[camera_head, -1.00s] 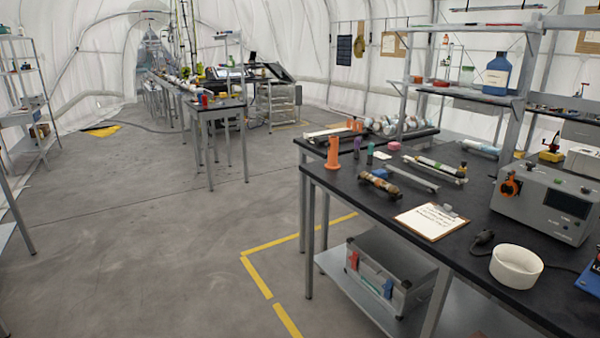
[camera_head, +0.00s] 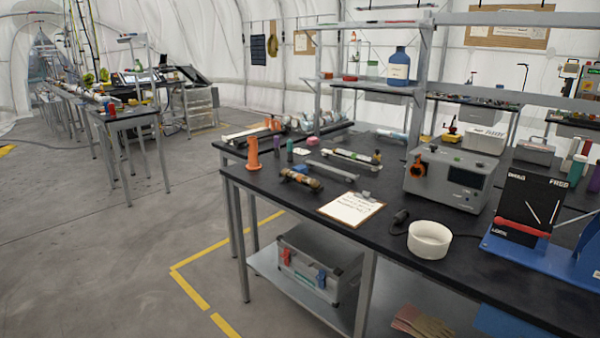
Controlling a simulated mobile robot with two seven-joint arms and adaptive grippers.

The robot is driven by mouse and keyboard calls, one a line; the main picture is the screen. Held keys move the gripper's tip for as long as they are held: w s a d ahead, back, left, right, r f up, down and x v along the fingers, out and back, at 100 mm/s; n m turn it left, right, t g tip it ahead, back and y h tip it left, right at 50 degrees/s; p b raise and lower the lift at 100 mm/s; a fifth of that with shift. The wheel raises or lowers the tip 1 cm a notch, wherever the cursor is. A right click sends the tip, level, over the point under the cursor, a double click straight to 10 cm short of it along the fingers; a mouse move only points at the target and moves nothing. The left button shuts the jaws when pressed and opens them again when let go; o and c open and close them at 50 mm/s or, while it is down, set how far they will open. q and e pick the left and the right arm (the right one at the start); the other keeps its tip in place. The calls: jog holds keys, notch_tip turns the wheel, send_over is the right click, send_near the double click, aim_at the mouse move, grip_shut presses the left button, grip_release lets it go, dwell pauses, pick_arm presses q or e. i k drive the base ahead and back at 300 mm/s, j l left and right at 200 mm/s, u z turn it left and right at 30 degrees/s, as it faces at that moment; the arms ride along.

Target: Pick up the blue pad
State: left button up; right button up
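Neither of my grippers is in view. A small blue item (camera_head: 300,169) lies on the black workbench (camera_head: 385,235), just behind a brown and tan tube, which partly hides it. A flat blue piece (camera_head: 503,324) also shows low at the bottom right, below the bench top and cut by the frame edge. I cannot tell which of these is the blue pad.
An orange cone-like stand (camera_head: 253,154), a clipboard (camera_head: 350,209), a white bowl (camera_head: 429,240) and a grey instrument box (camera_head: 449,180) stand on the bench. A grey case (camera_head: 320,262) and gloves (camera_head: 423,323) lie on its lower shelf.

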aim_at(302, 169)
jog(key=i+j+z, duration=0.35)
jog(key=i+j, duration=0.65)
